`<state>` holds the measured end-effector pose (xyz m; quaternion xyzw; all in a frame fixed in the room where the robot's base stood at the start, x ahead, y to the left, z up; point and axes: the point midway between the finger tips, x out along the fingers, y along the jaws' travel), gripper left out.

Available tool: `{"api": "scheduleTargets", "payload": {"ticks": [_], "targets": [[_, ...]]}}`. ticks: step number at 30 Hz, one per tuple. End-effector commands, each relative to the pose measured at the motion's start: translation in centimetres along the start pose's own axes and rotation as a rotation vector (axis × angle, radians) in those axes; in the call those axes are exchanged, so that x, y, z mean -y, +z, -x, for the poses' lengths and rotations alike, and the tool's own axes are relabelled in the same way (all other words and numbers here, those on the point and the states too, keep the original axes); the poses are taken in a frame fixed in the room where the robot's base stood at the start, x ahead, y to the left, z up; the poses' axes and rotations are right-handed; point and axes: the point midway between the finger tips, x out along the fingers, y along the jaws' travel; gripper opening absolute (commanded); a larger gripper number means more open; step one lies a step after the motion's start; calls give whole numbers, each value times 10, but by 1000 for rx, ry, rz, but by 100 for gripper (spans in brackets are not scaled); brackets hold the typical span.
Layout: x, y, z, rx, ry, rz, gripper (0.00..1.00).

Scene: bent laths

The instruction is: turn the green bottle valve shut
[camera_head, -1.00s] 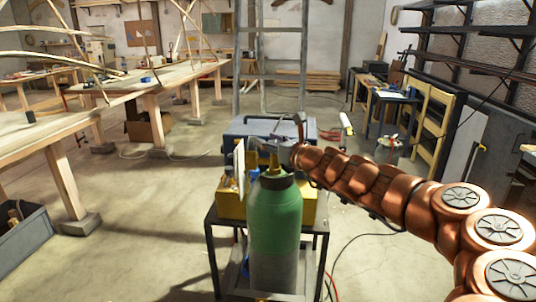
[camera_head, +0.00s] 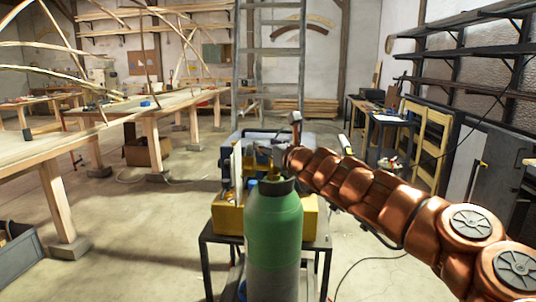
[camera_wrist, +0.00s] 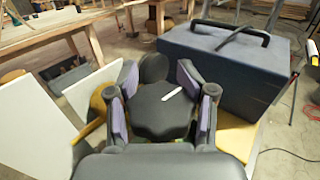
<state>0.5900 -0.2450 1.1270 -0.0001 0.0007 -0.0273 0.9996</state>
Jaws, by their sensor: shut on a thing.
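The green bottle (camera_head: 274,225) stands upright in the middle of the head view, green above and grey below. Its dark valve knob (camera_wrist: 160,112), with a white mark on top, shows in the wrist view between my two fingers. My gripper (camera_wrist: 160,108) is shut on this knob from above, with a purple pad on each side. In the head view my gripper (camera_head: 272,160) is at the bottle's top, partly hidden among the things behind. The bottle's body is almost wholly hidden in the wrist view.
A yellow crate (camera_head: 229,219) stands on a dark trolley (camera_head: 205,238) right behind the bottle. A dark case (camera_wrist: 225,68) and white panels (camera_wrist: 35,122) are close to my gripper.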

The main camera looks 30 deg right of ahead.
Motion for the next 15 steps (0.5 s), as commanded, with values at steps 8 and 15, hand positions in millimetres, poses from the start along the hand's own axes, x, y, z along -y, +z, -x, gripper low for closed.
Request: {"api": "scheduleTargets", "payload": {"ticks": [8,15], "targets": [[1,-4,1,7,-63,-1,15],[2,-5,1,4,-130,-1,16]]}}
